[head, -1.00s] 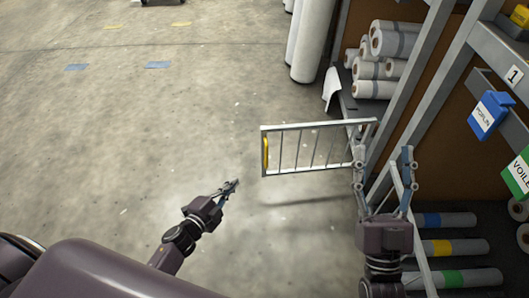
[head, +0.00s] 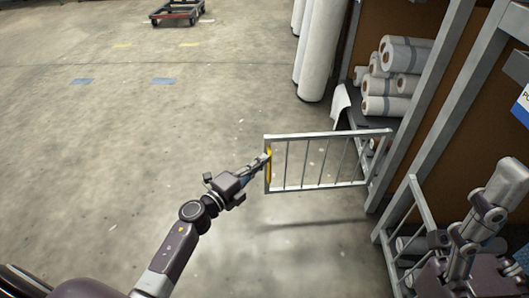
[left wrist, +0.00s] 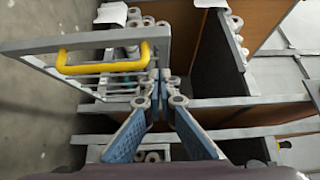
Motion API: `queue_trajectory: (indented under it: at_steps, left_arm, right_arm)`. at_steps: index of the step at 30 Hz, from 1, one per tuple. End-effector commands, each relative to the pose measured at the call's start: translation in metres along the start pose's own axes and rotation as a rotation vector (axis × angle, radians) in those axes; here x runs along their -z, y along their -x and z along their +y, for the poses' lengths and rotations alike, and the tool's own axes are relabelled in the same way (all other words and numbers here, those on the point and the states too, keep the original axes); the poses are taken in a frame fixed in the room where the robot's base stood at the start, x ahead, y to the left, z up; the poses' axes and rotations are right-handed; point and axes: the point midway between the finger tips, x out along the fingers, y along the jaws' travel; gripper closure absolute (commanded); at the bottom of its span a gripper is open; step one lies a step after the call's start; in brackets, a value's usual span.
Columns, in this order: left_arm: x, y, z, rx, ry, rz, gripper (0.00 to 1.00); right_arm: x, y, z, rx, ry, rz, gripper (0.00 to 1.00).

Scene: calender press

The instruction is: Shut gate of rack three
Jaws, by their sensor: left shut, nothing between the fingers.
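The open gate (head: 318,184) is a pale metal barred frame standing out from a rack post over the floor. Its yellow handle (head: 268,171) is on the free left end; it also shows in the left wrist view (left wrist: 103,67). My left gripper (head: 264,158) is shut and empty, its tips beside the handle in the head view. In the left wrist view, the closed tips (left wrist: 160,76) lie right of the handle, near the gate's bars; contact cannot be told. My right gripper (head: 466,226) looks open and empty at the lower right. No number for this gate's rack is readable.
White rolls (head: 392,82) lie on the rack shelf behind the gate. Tall white rolls (head: 319,50) stand beside it. Another pale barred frame (head: 393,250) is near my right arm. A red cart (head: 177,12) is far off. Floor left of the gate is clear.

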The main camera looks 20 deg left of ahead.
Motion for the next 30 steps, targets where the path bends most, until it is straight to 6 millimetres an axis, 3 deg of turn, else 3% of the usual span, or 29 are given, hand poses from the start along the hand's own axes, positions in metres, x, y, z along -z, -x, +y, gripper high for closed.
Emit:
queue_trajectory:
  at_steps: [3, 9, 30]
  left_arm:
    - [0.0, -0.025, 0.001, 0.003, 0.0, 0.001, 1.0]
    - [-0.022, -0.043, 0.002, 0.001, -0.001, -0.001, 1.0]
    - [-0.035, -0.047, 0.002, -0.001, -0.001, 0.015, 1.0]
  right_arm:
    - [-0.001, -0.001, 0.0, 0.008, 0.003, 0.022, 0.43]
    - [-0.002, -0.006, -0.001, 0.023, 0.008, 0.056, 0.43]
    - [-0.003, -0.006, -0.002, 0.028, 0.009, 0.064, 0.43]
